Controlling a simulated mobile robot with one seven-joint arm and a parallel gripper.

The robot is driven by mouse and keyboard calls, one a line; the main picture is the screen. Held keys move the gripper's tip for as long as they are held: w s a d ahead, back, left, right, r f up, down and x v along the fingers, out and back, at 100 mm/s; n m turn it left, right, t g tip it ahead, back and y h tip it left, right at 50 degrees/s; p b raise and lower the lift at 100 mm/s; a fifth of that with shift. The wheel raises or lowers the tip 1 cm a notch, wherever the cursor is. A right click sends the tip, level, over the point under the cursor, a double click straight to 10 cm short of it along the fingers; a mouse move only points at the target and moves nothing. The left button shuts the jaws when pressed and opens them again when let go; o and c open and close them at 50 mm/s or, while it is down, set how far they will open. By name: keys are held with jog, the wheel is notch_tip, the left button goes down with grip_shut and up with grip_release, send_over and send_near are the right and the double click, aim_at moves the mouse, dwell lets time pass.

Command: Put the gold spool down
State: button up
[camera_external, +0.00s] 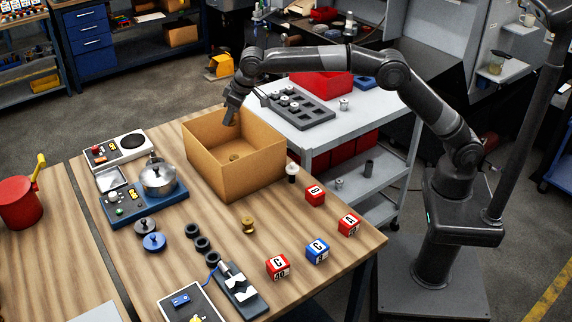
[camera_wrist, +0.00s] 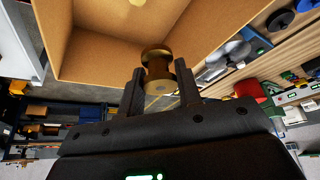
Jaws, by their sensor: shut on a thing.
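My gripper (camera_wrist: 160,84) is shut on a gold spool (camera_wrist: 157,66), which sits between the two fingers in the wrist view. In the external view my gripper (camera_external: 231,112) points down at the far side of an open cardboard box (camera_external: 249,177); the held spool is hard to make out there. The box also shows in the wrist view (camera_wrist: 90,55), beyond the held spool. A small gold-brown thing (camera_external: 234,157), likely a spool, lies on the box floor. Another gold spool (camera_external: 248,225) stands on the wooden table (camera_external: 285,215) in front of the box.
Lettered cubes (camera_external: 317,250), black rings (camera_external: 197,237) and a dark spool with a pale top (camera_external: 292,172) stand near the box. A pot (camera_external: 158,178) stands to its left. A grey cart with a slotted tray (camera_external: 303,110) stands behind right.

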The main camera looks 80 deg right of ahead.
jog(key=d, duration=0.2)
send_over(233, 158)
notch_tip(233, 158, down, 11)
jog(key=shift+f, duration=2.1)
jog(key=shift+f, duration=0.15)
jog(key=o, duration=1)
jog(key=shift+c, duration=0.2)
